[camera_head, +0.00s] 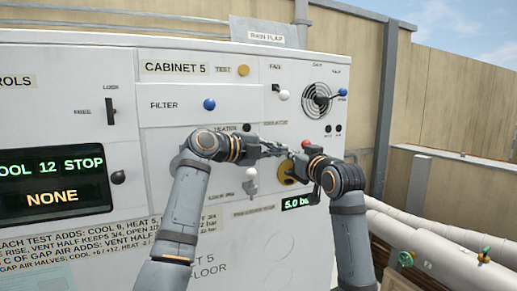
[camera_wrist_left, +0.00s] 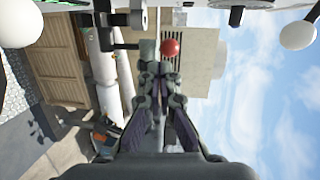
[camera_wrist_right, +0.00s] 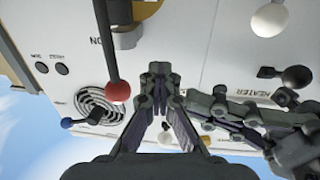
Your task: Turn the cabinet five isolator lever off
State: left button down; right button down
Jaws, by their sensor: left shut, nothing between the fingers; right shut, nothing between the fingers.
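The isolator lever has a red ball knob (camera_head: 305,144) on a dark rod, below the ISOLATOR label on the cabinet five front. A yellow disc (camera_head: 287,174) sits behind its hub. In the right wrist view the red knob (camera_wrist_right: 118,91) hangs at the end of the rod, left of my right gripper (camera_wrist_right: 160,68), which is shut and empty. In the left wrist view the red knob (camera_wrist_left: 169,47) shows just beyond the tips of my left gripper (camera_wrist_left: 159,66), also shut and empty. Contact with the knob cannot be told. In the head view the grippers partly hide the lever.
Nearby on the panel are a white-knobbed lever (camera_head: 251,174), a blue-knobbed lever (camera_head: 342,92) beside a round vent, and a pressure display (camera_head: 299,201). A control display (camera_head: 52,185) is at left. Pale pipes (camera_head: 430,240) with valves run at lower right.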

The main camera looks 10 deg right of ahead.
pick_arm(q)
jog(key=shift+w+d+r+y, duration=0.2)
jog(key=shift+d+r+y, duration=0.1)
jog(key=shift+d, duration=0.35)
pick_arm(e)
jog(key=c, duration=2.1)
grip_release()
jog(key=shift+o, duration=1.3)
jog(key=shift+a, duration=0.1)
jog(key=o, duration=0.5)
jog(key=shift+s, duration=0.1)
